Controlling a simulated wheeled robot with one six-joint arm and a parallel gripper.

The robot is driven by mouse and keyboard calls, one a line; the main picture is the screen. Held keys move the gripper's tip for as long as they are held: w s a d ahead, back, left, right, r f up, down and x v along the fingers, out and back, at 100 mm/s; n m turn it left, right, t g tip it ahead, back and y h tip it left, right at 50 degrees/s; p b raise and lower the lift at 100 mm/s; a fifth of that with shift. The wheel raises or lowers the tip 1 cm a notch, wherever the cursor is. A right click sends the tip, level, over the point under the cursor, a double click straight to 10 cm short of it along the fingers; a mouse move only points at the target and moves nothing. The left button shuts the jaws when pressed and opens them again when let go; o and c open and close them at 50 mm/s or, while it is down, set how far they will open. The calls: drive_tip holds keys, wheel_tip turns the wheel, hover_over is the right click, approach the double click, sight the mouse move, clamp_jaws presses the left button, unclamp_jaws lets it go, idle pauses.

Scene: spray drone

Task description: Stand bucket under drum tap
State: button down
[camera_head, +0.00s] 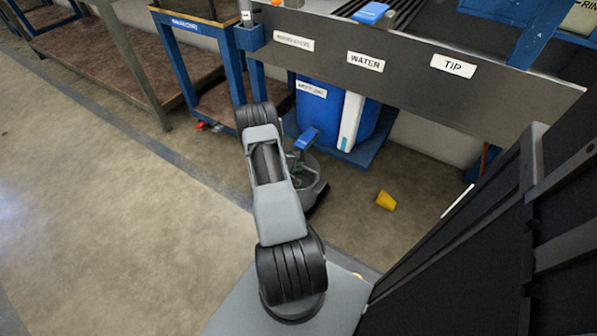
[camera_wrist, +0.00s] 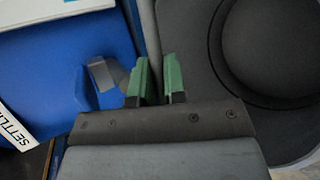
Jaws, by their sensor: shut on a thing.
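The blue drum (camera_head: 376,125) stands on a blue base under the bench front; in the wrist view the drum (camera_wrist: 45,65) fills the left side, with a label partly reading "SETTLI". A small grey fitting (camera_wrist: 104,73), seemingly the tap, sticks out from it, just left of my fingers. My gripper (camera_wrist: 158,75) has green pads close together, shut on a thin grey part. A dark grey, rounded body with a black round area, apparently the bucket (camera_wrist: 270,50), is right beside it. In the head view my wrist reaches down in front of the drum and hides much of this.
A yellow cup (camera_head: 386,200) lies on the floor right of my arm. The bench front (camera_head: 410,70) with "WATER" and "TIP" labels overhangs the drum. A blue-framed table (camera_head: 190,30) stands to the left. The floor at left is clear.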

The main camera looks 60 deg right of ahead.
wheel_tip(320, 180, down, 3)
drive_tip(key=shift+f+b, duration=0.2)
drive_tip(key=shift+b, duration=0.8)
